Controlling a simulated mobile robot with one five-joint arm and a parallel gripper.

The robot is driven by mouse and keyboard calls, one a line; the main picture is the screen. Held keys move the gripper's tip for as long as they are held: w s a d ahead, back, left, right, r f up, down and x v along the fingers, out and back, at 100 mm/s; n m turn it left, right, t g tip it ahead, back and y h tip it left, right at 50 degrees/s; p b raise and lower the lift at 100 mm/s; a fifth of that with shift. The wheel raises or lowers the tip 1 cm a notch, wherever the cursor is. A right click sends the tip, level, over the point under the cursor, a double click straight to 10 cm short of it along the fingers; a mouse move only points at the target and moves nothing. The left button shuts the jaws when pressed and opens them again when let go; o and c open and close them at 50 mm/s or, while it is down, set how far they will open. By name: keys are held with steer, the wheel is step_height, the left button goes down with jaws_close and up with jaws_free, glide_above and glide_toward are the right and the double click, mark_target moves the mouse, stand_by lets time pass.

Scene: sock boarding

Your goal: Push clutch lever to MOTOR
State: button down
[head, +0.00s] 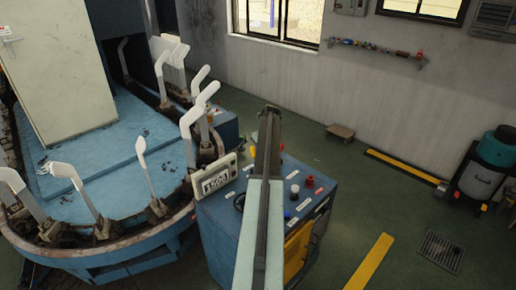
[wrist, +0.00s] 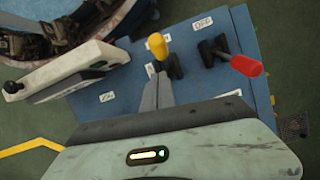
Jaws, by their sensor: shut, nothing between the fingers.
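The blue control cabinet (head: 223,222) stands in the middle of the head view, and its labelled top (wrist: 215,80) fills much of the wrist view. A yellow-knobbed lever (wrist: 156,42) and a red-handled lever (wrist: 244,65) stand on this top. The plate near the red one reads OFF. I cannot read a MOTOR label or tell which lever is the clutch. My gripper (wrist: 165,76) is shut and empty, its tips just below the yellow lever's dark base in the wrist view; contact is unclear. In the head view my arm hides part of the cabinet.
A counter box (head: 215,180) sits at the cabinet's left edge. The boarding machine (head: 95,250) with several upright white sock forms (head: 142,160) is to the left. A bin (head: 480,180) stands far right. Green floor (head: 340,215) is open right of the cabinet.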

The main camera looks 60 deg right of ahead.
step_height(320, 180, up, 10)
steer(key=p, duration=0.9)
steer(key=shift+d, duration=0.15)
